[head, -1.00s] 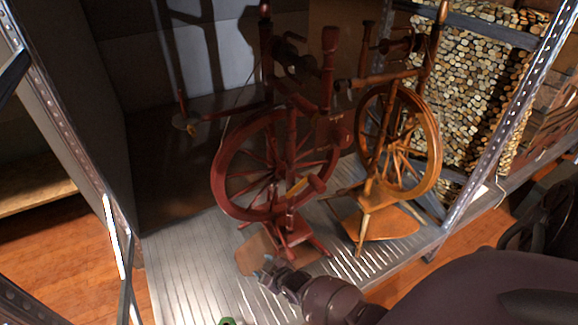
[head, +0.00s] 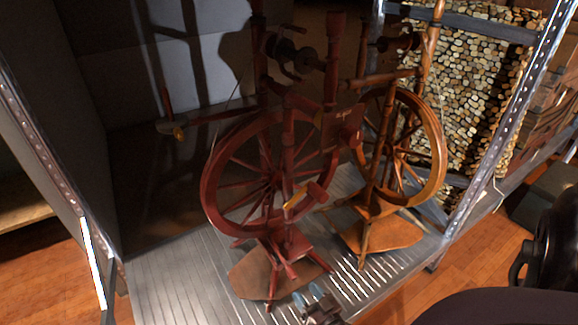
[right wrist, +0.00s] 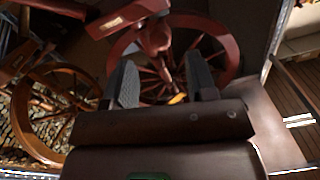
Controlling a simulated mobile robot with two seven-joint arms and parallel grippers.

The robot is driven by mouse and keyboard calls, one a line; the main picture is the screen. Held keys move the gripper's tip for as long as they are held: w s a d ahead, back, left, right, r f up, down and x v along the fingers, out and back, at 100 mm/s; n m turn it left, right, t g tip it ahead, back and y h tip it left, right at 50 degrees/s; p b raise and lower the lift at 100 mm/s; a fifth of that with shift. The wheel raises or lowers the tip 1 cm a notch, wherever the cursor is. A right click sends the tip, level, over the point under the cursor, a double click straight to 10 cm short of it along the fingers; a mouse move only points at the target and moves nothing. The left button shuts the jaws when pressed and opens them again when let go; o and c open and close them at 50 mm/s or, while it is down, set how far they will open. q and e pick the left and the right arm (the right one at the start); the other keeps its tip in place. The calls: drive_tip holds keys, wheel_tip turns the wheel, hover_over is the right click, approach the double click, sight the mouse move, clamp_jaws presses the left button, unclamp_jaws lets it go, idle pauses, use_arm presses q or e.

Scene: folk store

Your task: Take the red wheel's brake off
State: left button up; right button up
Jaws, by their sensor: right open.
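The red spinning wheel (head: 208,185) stands on the ribbed metal shelf, and its spoked wheel also shows in the right wrist view (right wrist: 232,52). A small yellow-orange piece with a red knob-like end (head: 296,201) sits low in front of the wheel's spokes. I cannot tell for sure that it is the brake. Its yellow part shows between my fingers in the right wrist view (right wrist: 177,98). My right gripper (head: 310,294) is open and empty, at the lower edge of the head view, in front of the wheel's base and apart from it. My left gripper is not in view.
A lighter brown spinning wheel (head: 436,150) stands close on the right. The metal shelf (head: 165,290) is bare at the front left. A perforated upright post (head: 503,130) rises on the right. Stacked logs (head: 470,90) lie behind.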

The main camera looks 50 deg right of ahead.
sight(295, 279)
drive_tip(key=x, duration=0.3)
drive_tip(key=b+x, duration=0.1)
drive_tip(key=x, duration=0.2)
drive_tip(key=shift+w+f, duration=0.2)
drive_tip(key=shift+w, duration=0.05)
drive_tip(key=shift+x, duration=0.8)
drive_tip(key=shift+r, duration=0.15)
clamp_jaws()
